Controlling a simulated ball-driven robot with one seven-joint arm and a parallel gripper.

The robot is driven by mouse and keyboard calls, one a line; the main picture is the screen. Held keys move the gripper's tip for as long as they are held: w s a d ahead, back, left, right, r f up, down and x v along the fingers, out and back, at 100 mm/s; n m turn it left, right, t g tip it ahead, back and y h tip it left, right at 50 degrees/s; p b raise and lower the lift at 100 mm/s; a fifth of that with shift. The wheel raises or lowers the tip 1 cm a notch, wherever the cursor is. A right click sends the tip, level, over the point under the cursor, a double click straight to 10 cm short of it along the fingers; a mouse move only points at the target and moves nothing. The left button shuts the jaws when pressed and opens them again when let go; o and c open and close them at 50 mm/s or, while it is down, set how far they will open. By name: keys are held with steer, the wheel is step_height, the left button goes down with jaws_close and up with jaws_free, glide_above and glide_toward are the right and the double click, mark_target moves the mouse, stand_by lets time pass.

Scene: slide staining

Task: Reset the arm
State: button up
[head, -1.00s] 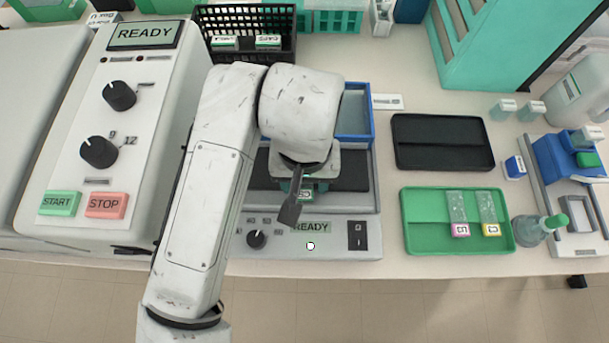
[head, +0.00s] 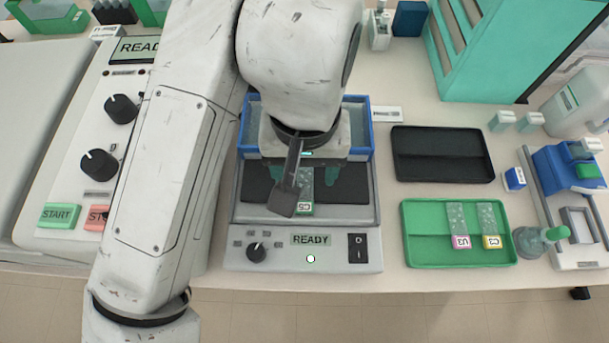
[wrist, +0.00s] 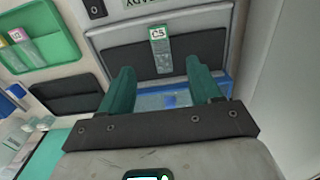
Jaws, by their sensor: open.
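My gripper (head: 304,172) is above the heating device (head: 305,247) in the head view, partly hidden by my arm. In the wrist view its two green fingers (wrist: 164,92) are apart with nothing between them. A slide labelled C5 (head: 304,191) lies on the device's dark plate (head: 347,184); it also shows in the wrist view (wrist: 161,52), apart from the fingertips. The device's screen reads READY.
A green tray (head: 426,252) at right holds two slides, U3 (head: 459,226) and C3 (head: 490,226). A black tray (head: 442,168) lies behind it. A blue-rimmed container (head: 368,128) is behind the device. A bottle (head: 536,241) stands at the right. A machine with START and STOP buttons (head: 60,215) is at left.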

steer(key=shift+r, duration=0.7)
